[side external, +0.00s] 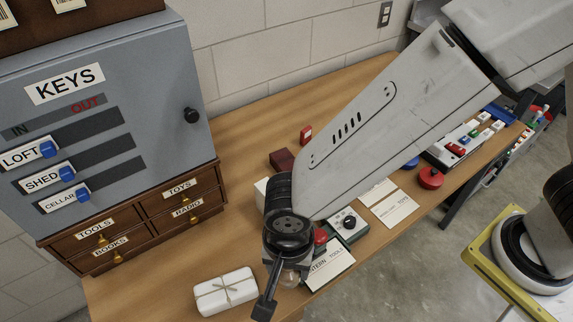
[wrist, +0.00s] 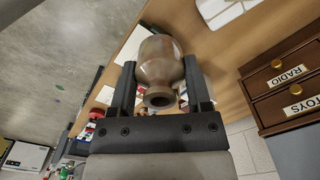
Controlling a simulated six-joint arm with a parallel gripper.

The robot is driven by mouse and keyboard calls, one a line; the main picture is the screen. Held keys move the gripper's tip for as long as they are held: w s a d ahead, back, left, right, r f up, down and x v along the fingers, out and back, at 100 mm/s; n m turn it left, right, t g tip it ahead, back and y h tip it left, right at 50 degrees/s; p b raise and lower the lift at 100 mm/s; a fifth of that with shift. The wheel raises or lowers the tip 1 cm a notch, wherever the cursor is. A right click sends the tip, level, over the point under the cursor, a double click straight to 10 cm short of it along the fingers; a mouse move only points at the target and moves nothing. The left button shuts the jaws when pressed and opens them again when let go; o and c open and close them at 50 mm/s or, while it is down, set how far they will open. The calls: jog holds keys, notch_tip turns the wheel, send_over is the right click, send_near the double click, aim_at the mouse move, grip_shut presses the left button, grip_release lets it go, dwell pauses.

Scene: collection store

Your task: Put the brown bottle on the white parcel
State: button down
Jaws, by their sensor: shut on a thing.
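The white parcel (side external: 226,291), tied with string, lies on the wooden table at the front, below the key cabinet. Part of it also shows at the top of the wrist view (wrist: 222,12). My gripper (wrist: 160,75) is shut on the brown bottle (wrist: 160,58), with one finger on each side of its body. The bottle's open neck points toward the wrist camera. In the side view my gripper (side external: 283,287) is just right of the parcel, with the bottle mostly hidden behind a finger. I cannot tell whether the bottle touches the table.
A grey key cabinet (side external: 150,75) on brown drawers (side external: 135,226) stands at the left. A booklet (side external: 331,266), a device with a dial (side external: 349,221) and cards (side external: 396,209) lie right of my gripper. A dark red box (side external: 282,160) is behind it.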

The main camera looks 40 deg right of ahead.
jog(key=w+a+f, duration=0.4)
jog(key=w+a, duration=0.2)
send_near(225, 288)
jog(key=shift+s+d+f, duration=0.45)
jog(key=shift+s+d, duration=0.05)
jog(key=shift+d, duration=0.05)
jog(key=shift+w+a+f, duration=0.35)
jog(key=shift+w+f, duration=0.05)
jog(key=shift+f, duration=0.2)
jog(key=shift+w+a+f, duration=0.1)
jog(key=shift+a+f, duration=0.05)
jog(key=shift+f, duration=0.05)
jog(key=shift+w+f, duration=0.1)
jog(key=shift+f, duration=1.5)
jog(key=shift+f, duration=0.15)
jog(key=shift+c, duration=0.2)
grip_release()
